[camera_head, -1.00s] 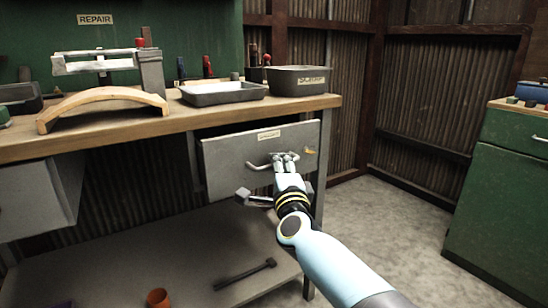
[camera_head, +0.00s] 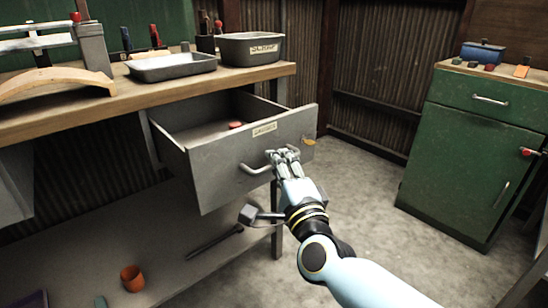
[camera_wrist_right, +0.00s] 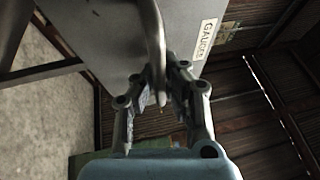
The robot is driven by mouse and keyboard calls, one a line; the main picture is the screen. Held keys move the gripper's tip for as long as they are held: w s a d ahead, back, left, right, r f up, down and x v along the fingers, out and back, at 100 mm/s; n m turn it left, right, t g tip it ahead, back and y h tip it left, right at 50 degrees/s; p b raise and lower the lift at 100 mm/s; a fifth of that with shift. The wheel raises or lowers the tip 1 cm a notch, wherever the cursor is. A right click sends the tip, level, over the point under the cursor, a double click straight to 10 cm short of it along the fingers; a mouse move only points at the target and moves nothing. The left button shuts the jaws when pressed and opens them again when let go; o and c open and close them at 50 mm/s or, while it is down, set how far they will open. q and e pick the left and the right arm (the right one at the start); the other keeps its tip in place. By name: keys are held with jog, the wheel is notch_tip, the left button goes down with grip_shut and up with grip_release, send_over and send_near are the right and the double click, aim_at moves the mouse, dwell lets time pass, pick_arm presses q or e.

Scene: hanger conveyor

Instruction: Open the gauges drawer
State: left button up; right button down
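The gauges drawer (camera_head: 225,155) is a grey metal drawer under the wooden workbench, pulled well out, with its inside visible. A small red item (camera_head: 236,125) lies in it. Its front carries a label (camera_wrist_right: 207,36) that reads "GAUGES" in the right wrist view. Its curved metal handle (camera_head: 254,170) also shows in the right wrist view (camera_wrist_right: 154,40). My right gripper (camera_head: 283,153) is at the handle, its fingers closed in on both sides of the bar (camera_wrist_right: 162,75). The fingertips partly hide the handle. My left gripper is not in view.
A grey tray (camera_head: 172,68) and a labelled dark bin (camera_head: 250,50) stand on the workbench (camera_head: 120,108). An orange cup (camera_head: 132,279) and a dark tool (camera_head: 215,242) lie on the lower shelf. A green cabinet (camera_head: 465,150) stands right, with open floor between.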

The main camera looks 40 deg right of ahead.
jog(key=shift+f, duration=0.25)
jog(key=c, duration=1.4)
grip_release()
jog(key=shift+r, duration=0.1)
jog(key=v, duration=1.2)
